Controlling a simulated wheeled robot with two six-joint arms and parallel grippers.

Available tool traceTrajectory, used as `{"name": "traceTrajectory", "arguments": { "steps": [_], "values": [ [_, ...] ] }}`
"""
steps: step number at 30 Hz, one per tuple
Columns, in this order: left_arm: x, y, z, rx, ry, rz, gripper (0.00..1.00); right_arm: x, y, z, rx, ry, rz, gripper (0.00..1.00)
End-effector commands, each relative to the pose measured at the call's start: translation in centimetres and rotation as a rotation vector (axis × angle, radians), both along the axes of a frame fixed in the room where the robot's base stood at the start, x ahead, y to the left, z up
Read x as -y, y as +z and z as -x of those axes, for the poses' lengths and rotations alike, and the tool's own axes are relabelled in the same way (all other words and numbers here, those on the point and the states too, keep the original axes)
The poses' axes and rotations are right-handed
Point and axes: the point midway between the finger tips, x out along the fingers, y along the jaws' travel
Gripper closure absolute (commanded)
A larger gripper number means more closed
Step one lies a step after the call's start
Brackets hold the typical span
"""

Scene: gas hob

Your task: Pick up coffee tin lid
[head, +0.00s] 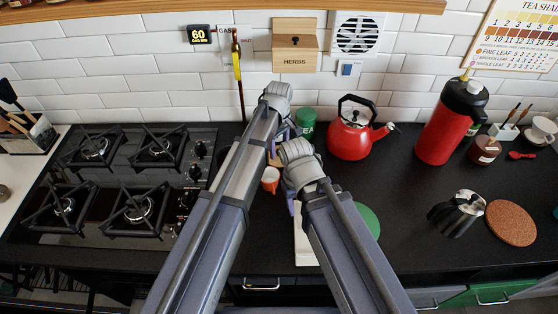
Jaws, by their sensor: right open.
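I cannot clearly make out a coffee tin lid. A flat green round thing (368,219) lies on the counter, partly hidden behind my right arm; I cannot tell whether it is the lid. A green tin (305,117) stands at the back, its lower part hidden by my arms. My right gripper (291,200) points down over the counter between the arms, open, with little of its fingers showing. My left gripper (284,132) is farther back, mostly hidden by its own arm. I see nothing held.
An orange cup (270,178) stands close to the grippers. A white board (304,248) lies below them. A red kettle (351,133) stands to the right, a red flask (449,124) farther right. The hob (115,212) is left.

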Motion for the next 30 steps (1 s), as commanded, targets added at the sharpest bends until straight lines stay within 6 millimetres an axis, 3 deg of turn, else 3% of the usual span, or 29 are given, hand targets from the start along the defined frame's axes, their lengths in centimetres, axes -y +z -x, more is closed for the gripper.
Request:
{"name": "traceTrajectory", "arguments": {
  "steps": [5, 21, 30],
  "values": [
    [0.00, 0.12, 0.00, 0.000, 0.000, 0.000, 0.39, 0.00, 0.12, 0.00, 0.000, 0.000, 0.000, 0.47],
    [-0.01, 0.11, 0.00, 0.000, 0.000, 0.000, 0.98, 0.00, 0.11, 0.00, 0.000, 0.000, 0.000, 0.47],
    [-0.01, 0.11, 0.00, 0.000, 0.000, 0.000, 1.00, 0.00, 0.11, 0.00, 0.000, 0.000, 0.000, 0.47]
  ]
}}
